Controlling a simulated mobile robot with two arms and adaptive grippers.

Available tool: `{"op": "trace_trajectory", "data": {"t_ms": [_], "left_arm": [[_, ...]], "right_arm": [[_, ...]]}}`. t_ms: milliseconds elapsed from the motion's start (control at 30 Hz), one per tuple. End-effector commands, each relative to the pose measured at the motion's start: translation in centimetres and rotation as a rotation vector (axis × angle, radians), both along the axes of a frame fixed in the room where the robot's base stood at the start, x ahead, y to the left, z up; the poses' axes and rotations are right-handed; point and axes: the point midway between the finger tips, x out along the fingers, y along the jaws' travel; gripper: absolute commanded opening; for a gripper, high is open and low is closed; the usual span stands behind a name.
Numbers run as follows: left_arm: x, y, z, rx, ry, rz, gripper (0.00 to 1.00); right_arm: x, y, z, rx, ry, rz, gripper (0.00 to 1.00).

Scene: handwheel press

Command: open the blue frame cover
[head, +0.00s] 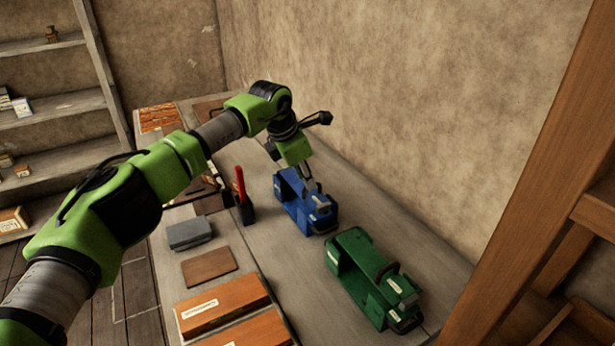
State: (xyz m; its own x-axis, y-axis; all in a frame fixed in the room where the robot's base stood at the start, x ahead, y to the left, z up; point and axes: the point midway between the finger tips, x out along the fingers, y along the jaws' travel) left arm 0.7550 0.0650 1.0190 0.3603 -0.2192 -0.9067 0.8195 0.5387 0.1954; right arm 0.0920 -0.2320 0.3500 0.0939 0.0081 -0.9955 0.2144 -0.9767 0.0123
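The blue frame (292,212) stands on the grey workbench near the wall, right of the middle of the bench. It is a blue box-like body with dark and grey parts at its near right end. My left gripper (311,187) points down at the top of the blue frame, close to that end. It hides part of the frame's top, so I cannot tell whether the cover is open or shut. Contact with the frame is unclear, and the fingers are too small to read. My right gripper is out of view.
A similar green frame (350,250) stands to the right and nearer. A red-handled tool (240,184) stands upright in a black holder left of the blue frame. A grey box (189,233), a brown board (208,265) and an orange-brown box (222,304) lie nearer. The wall rises close behind.

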Motion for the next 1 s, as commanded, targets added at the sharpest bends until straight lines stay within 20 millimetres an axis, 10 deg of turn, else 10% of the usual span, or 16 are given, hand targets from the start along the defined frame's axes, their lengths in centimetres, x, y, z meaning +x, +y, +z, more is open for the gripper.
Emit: {"op": "trace_trajectory", "data": {"t_ms": [567, 667, 1000], "left_arm": [[0.9, -0.5, -2.3, -0.001, -0.001, 0.0, 0.25], [0.9, -0.5, -2.3, -0.001, -0.001, 0.0, 0.01], [1.4, -0.3, -1.1, -0.001, -0.002, 0.001, 0.0]], "right_arm": [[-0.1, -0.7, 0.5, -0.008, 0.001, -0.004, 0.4], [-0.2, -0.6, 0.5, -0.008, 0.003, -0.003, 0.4], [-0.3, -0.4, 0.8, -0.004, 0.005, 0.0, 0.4]]}}
